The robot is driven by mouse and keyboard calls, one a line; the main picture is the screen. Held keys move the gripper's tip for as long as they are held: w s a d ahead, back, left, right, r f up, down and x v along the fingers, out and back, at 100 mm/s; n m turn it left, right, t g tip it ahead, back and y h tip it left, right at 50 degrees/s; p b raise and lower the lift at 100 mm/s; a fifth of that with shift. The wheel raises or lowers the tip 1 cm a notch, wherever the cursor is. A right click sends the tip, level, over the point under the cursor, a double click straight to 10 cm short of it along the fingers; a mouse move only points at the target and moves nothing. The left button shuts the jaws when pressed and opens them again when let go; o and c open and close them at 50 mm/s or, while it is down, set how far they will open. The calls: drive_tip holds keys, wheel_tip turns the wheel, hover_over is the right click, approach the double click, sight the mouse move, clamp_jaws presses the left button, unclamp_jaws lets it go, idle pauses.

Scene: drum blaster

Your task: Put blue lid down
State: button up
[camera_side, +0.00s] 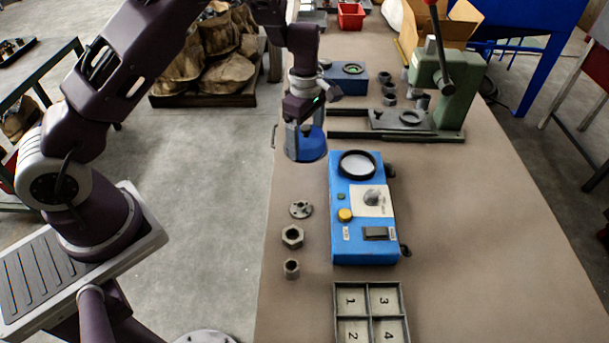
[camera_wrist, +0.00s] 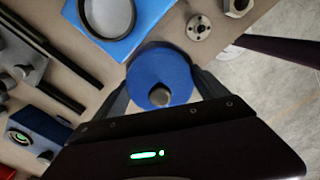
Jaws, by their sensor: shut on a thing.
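The blue lid (camera_side: 311,148) is a round blue disc with a grey knob. My gripper (camera_side: 305,130) is shut on it near the table's left edge, behind and left of the blue machine (camera_side: 343,228). In the wrist view the lid (camera_wrist: 158,72) sits between the two fingers of my gripper (camera_wrist: 160,92), with its knob toward the camera. Whether the lid touches the table cannot be told. The blue machine has a round black-rimmed opening (camera_side: 357,164) on top, a yellow button and a panel; the opening is uncovered and also shows in the wrist view (camera_wrist: 108,16).
A flanged disc (camera_side: 301,209), a hex nut (camera_side: 292,237) and a smaller nut (camera_side: 291,268) lie left of the machine. A numbered tray (camera_side: 369,286) is in front. A green press (camera_side: 440,90) and a small blue box (camera_side: 347,80) stand behind. The table's right side is clear.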

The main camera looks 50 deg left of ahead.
sight(300, 138)
drive_tip(key=s+f, duration=0.1)
drive_tip(key=f, duration=0.1)
drive_tip(key=shift+s+a+f, duration=0.2)
drive_tip(key=shift+s+f, duration=0.15)
wheel_tip(300, 138, down, 8)
drive_tip(key=shift+w+r, duration=0.1)
drive_tip(key=o, duration=1.3)
drive_tip(key=shift+o, duration=0.2)
